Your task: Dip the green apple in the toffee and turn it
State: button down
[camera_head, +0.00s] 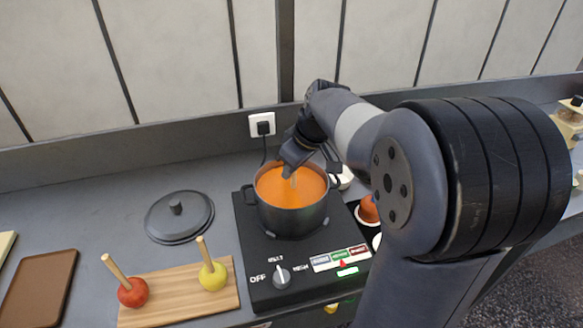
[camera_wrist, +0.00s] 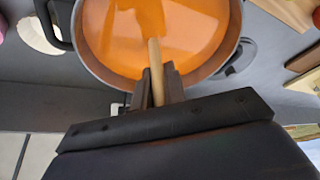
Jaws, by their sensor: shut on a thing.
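My gripper (camera_head: 296,158) is above the pot (camera_head: 296,222), pointing down. In the wrist view my gripper (camera_wrist: 158,86) is shut on a wooden stick (camera_wrist: 155,54). The stick runs down into the orange toffee (camera_head: 284,190), which fills much of the pot. The toffee also shows in the wrist view (camera_wrist: 195,35). No green apple shows; whatever is at the stick's lower end is hidden in the toffee.
The pot stands on a black cooker (camera_head: 264,292) with a knob and buttons. A wooden board (camera_head: 180,300) holds a red apple (camera_head: 133,292) and a yellow apple (camera_head: 213,276), both on sticks. A dark lid (camera_head: 179,220) lies left of the pot. A brown tray (camera_head: 40,292) is far left.

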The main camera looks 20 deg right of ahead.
jog(key=m+h, duration=0.1)
jog(key=m, duration=0.2)
jog(key=m+t+h+p, duration=0.1)
jog(key=m, duration=0.1)
jog(key=shift+m, duration=0.4)
jog(key=shift+r, duration=0.1)
